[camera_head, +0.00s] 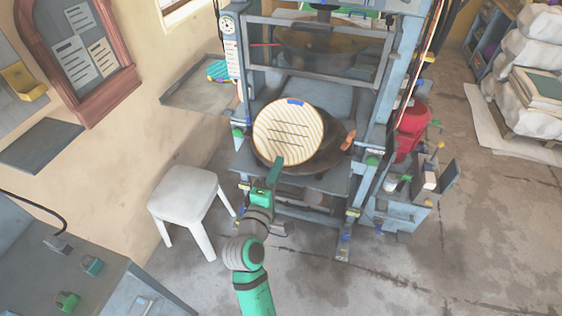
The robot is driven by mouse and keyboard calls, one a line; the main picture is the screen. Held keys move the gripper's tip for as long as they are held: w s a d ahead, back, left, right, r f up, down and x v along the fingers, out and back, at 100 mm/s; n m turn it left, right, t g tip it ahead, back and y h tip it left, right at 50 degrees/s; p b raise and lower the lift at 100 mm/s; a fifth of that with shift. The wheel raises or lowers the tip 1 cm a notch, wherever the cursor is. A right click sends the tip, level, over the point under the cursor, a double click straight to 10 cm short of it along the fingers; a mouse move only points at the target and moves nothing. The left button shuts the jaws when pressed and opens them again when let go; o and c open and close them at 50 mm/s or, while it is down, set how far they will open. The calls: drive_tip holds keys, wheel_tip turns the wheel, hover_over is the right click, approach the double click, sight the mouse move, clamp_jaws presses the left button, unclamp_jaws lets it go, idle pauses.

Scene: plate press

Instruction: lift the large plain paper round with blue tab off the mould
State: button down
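A large cream round (289,128) with pale stripes, several dark lines and a blue tab (296,101) on its far edge is at the press, so it does not look plain. It overlaps the dark round mould (333,148), whose right and near rim shows beyond it. The round sits off-centre to the left; whether it touches the mould or is just above it I cannot tell. My green gripper (279,161) is at the round's near edge, overlapping it in the picture. Its fingers are too small to show whether they grip the edge.
The blue-grey press frame (392,75) has posts on both sides and a glazed guard (318,52) above. An orange tab (349,141) is at the mould's right. A white stool (184,190), a side tray (203,97) and a cart (400,205) stand nearby.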

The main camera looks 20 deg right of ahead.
drive_tip(key=shift+s+a+r, duration=0.3)
drive_tip(key=shift+s+a, duration=0.1)
drive_tip(key=shift+s, duration=0.2)
drive_tip(key=shift+s+a+r, duration=0.25)
drive_tip(key=shift+s+a, duration=0.15)
drive_tip(key=shift+s, duration=0.2)
